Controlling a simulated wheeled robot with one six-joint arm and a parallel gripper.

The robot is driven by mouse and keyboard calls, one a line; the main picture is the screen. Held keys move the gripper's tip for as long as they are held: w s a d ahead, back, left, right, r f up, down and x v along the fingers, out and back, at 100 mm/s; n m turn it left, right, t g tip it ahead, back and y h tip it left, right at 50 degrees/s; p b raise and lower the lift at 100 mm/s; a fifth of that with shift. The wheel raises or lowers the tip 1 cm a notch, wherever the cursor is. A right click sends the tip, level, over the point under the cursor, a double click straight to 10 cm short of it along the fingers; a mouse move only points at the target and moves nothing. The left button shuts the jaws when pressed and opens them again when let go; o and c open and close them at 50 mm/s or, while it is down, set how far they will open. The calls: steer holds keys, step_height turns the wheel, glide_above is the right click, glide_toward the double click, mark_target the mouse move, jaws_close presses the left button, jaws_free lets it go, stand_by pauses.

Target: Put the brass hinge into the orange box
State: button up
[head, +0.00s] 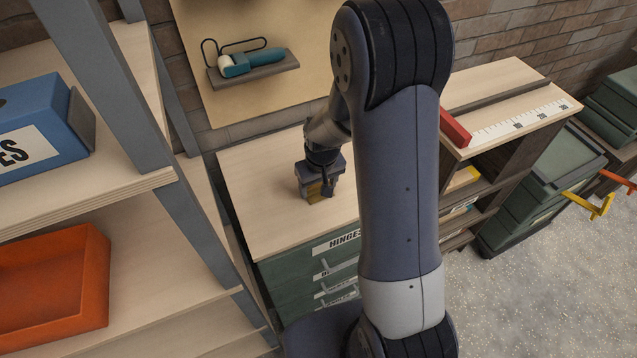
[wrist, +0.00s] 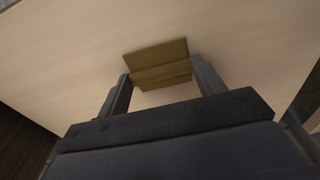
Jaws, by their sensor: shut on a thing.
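The brass hinge (wrist: 158,65) is a folded yellow-brown plate between my gripper's two fingers in the wrist view, over a pale wooden top. My gripper (wrist: 160,88) is shut on it. In the head view my gripper (head: 318,190) is low over the wooden top of the green drawer cabinet, and a bit of the hinge (head: 315,191) shows beneath it. I cannot tell whether the hinge touches the top. The orange box (head: 55,290) is an open tray on the lower shelf at the left, well away from my gripper. No contents show in its visible part.
A grey shelf post (head: 165,170) stands between my gripper and the orange box. A blue box (head: 45,130) sits on the shelf above. The green drawer cabinet (head: 300,275) has a label reading HINGES. My arm fills the middle of the head view.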

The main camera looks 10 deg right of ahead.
steer(key=shift+f, duration=0.15)
steer(key=o, duration=1.1)
